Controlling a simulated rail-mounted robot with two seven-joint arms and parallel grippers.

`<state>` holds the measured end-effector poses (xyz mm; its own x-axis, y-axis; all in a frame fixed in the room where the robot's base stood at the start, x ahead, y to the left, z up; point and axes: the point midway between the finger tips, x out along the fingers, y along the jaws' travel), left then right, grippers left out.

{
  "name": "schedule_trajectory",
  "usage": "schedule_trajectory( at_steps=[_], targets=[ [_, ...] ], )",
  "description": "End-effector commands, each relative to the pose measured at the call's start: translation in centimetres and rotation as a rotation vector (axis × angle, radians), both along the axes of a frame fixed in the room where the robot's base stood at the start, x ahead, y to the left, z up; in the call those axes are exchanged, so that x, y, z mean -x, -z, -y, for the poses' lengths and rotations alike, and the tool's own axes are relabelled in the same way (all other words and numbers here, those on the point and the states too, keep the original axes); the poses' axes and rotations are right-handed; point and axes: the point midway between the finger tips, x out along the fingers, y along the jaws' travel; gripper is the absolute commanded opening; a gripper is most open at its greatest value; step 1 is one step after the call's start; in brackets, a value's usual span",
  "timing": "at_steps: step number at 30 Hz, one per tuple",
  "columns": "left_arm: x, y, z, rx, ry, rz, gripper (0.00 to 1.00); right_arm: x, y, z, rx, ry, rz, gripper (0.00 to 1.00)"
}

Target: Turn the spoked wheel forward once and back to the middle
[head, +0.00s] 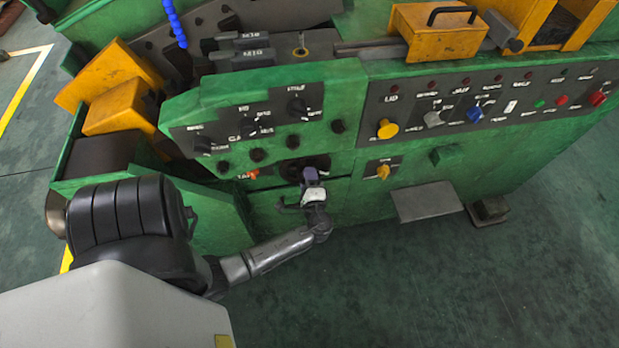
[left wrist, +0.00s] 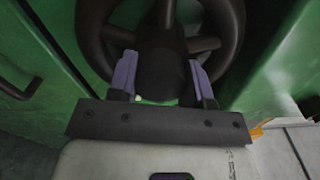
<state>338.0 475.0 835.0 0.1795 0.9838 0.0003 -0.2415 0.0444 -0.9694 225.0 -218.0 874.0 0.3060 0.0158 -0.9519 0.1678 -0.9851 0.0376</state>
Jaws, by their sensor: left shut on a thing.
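The dark spoked wheel (head: 296,166) sits low on the front of the green machine, under the knob panel. My left gripper (head: 311,174) reaches it from the front and hides part of it in the head view. In the left wrist view the wheel's rim and spokes (left wrist: 204,44) fill the top. There, the two purple-grey fingers of my left gripper (left wrist: 162,76) are shut on the wheel's thick dark hub, one on each side. The far side of the hub is hidden. My right gripper is not in view.
The knob panel (head: 262,122) is just above the wheel. A yellow rotary switch (head: 383,171) is to its right. A grey step (head: 426,201) stands on the floor at the right. The green floor (head: 400,290) in front is clear.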

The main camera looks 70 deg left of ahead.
Motion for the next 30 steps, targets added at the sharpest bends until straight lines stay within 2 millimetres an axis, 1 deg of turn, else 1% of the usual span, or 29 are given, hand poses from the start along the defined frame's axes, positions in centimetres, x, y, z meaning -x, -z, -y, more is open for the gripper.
schedule_trajectory(
  at_steps=[2,3,11,18,22,26,30],
  targets=[
    [0.0,0.0,0.0,-0.001,0.001,0.001,0.03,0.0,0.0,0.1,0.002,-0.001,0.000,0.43],
    [0.0,0.0,0.0,-0.001,0.001,0.001,0.47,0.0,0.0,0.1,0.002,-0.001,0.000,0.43],
    [0.0,0.0,0.0,0.000,0.000,0.001,0.71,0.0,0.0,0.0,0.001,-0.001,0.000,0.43],
    [0.0,0.0,0.1,0.000,0.000,0.001,0.71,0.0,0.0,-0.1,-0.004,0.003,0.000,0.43],
    [0.1,0.1,0.9,0.003,0.000,0.002,0.71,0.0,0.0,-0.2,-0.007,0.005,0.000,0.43],
    [0.5,0.1,2.8,0.003,0.000,0.001,0.71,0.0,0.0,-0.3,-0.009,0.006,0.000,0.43],
    [1.0,0.1,5.7,0.005,0.001,0.001,0.71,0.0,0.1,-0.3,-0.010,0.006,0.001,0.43]
  ],
)
